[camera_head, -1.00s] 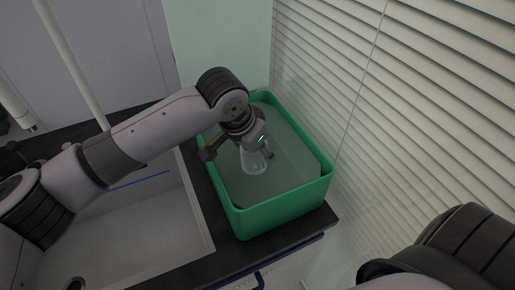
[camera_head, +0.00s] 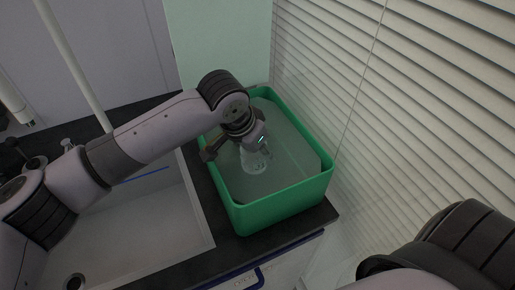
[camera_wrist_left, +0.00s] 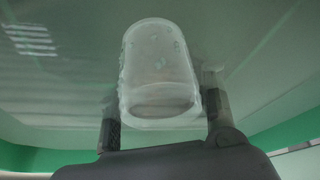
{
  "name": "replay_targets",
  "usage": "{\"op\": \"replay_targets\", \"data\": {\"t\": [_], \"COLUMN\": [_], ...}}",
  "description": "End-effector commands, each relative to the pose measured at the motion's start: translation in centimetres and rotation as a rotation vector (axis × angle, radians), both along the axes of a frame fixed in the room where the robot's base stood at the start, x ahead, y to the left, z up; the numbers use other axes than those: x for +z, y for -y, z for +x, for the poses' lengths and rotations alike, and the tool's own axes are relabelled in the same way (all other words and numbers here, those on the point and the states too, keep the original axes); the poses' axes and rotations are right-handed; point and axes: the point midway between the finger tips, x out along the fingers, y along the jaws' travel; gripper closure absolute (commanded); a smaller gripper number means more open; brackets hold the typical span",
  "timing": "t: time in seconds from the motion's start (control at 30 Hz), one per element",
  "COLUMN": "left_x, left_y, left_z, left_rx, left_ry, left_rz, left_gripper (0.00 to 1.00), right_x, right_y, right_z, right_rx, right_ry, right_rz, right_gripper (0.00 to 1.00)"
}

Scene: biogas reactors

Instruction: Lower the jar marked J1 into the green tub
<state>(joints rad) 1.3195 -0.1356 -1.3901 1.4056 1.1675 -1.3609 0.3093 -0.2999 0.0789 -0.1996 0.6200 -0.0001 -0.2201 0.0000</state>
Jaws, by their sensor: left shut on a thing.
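A clear glass jar (camera_head: 255,162) is inside the green tub (camera_head: 284,204), toward the tub's left side. No J1 mark is readable on it. My left gripper (camera_head: 240,151) reaches down over the tub and is shut on the jar. In the left wrist view the jar (camera_wrist_left: 160,70) sits between the two fingers (camera_wrist_left: 164,122), with small bubble-like spots on its wall. The tub seems to hold clear liquid; how deep the jar sits in it I cannot tell. My right gripper is out of view.
The tub stands on a dark worktop (camera_head: 205,207) beside a pale sink basin (camera_head: 142,225) on the left. Window blinds (camera_head: 440,110) rise close on the tub's right. A blue handle (camera_head: 247,281) is below the worktop's front edge.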

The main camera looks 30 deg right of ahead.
Motion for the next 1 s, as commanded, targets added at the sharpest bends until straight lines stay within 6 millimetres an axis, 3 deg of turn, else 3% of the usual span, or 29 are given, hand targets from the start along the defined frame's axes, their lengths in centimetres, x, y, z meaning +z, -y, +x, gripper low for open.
{"op": "replay_targets", "data": {"t": [0.27,0.3,0.63,1.0], "left_x": [-0.09,-0.08,-0.08,0.27], "left_y": [0.01,0.01,0.01,-0.15], "left_z": [0.02,0.01,0.01,-0.03], "left_rx": [0.0,0.0,0.0,0.001], "left_ry": [0.0,0.0,0.0,0.0], "left_rz": [-0.001,-0.001,-0.001,-0.001], "left_gripper": [0.83,0.51,0.29,0.29], "right_x": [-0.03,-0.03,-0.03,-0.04], "right_y": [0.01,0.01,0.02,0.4], "right_z": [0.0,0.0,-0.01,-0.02], "right_rx": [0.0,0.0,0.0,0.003], "right_ry": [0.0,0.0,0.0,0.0], "right_rz": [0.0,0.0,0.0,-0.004], "right_gripper": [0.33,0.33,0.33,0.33]}}
